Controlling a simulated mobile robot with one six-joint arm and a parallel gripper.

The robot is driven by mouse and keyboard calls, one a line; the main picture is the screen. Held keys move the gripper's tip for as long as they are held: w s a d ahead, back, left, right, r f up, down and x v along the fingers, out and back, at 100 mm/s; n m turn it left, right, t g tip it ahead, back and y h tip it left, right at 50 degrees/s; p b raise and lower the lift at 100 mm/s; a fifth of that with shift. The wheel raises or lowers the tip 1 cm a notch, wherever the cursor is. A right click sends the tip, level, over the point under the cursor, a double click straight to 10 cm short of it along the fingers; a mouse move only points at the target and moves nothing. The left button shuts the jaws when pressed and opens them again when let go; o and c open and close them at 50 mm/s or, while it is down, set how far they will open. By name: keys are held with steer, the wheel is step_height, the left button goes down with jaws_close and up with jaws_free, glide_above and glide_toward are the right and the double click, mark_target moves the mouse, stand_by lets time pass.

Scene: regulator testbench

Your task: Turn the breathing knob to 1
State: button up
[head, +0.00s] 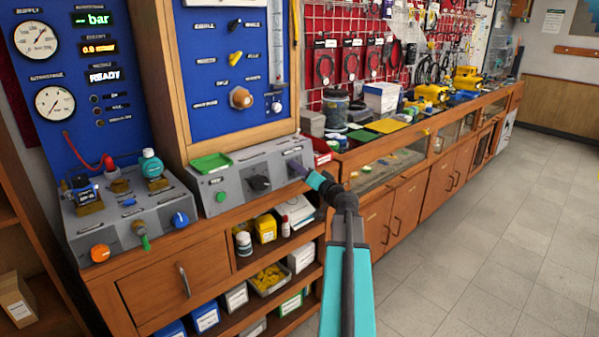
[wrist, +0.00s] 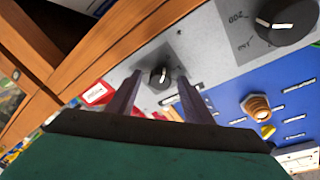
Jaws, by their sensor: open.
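A small black knob (wrist: 161,73) with a white pointer mark sits on a grey panel in the wrist view, between the fingertips of my gripper (wrist: 159,84). The fingers are open, one on each side of it; I cannot tell whether they touch it. In the head view my gripper (head: 297,168) is at the right end of the sloped grey panel (head: 228,182), and the small knob is hidden there. A larger black knob (head: 260,183) sits to its left and also shows in the wrist view (wrist: 287,17). I cannot read which knob is labelled breathing.
A green tray (head: 211,163) and a green button (head: 221,197) are on the panel's left part. A blue board (head: 215,65) with knobs rises behind. Another grey box (head: 125,220) with valves stands left. The floor (head: 480,240) at right is clear.

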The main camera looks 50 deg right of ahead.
steer(key=c, duration=0.9)
steer(key=shift+s+a, duration=0.1)
steer(key=shift+a, duration=0.4)
steer(key=shift+c, duration=0.8)
steer(key=shift+d+r, duration=0.1)
steer(key=shift+d, duration=0.3)
